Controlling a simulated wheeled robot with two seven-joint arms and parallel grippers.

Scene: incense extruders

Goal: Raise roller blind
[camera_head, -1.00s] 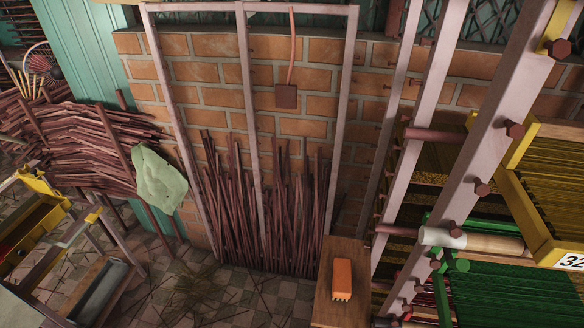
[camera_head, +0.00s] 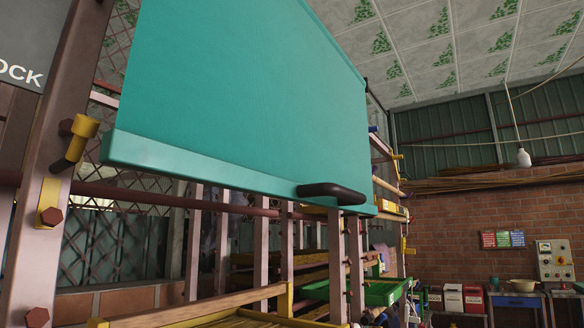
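The teal roller blind (camera_head: 240,90) hangs partly down in the upper left and middle of the head view. Its lighter bottom bar (camera_head: 220,172) slants down toward the right. A dark handle (camera_head: 331,192) is fixed on the bar near its right end. Below the bar there is an open gap showing racks behind. The top of the blind is out of the frame. Neither of my grippers is in view.
A rack post (camera_head: 50,210) with bolts and a yellow peg (camera_head: 82,134) stands at the left. Wooden trays (camera_head: 200,312) and a green tray (camera_head: 372,292) sit below the blind. A control box (camera_head: 554,262) is on the brick wall at right.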

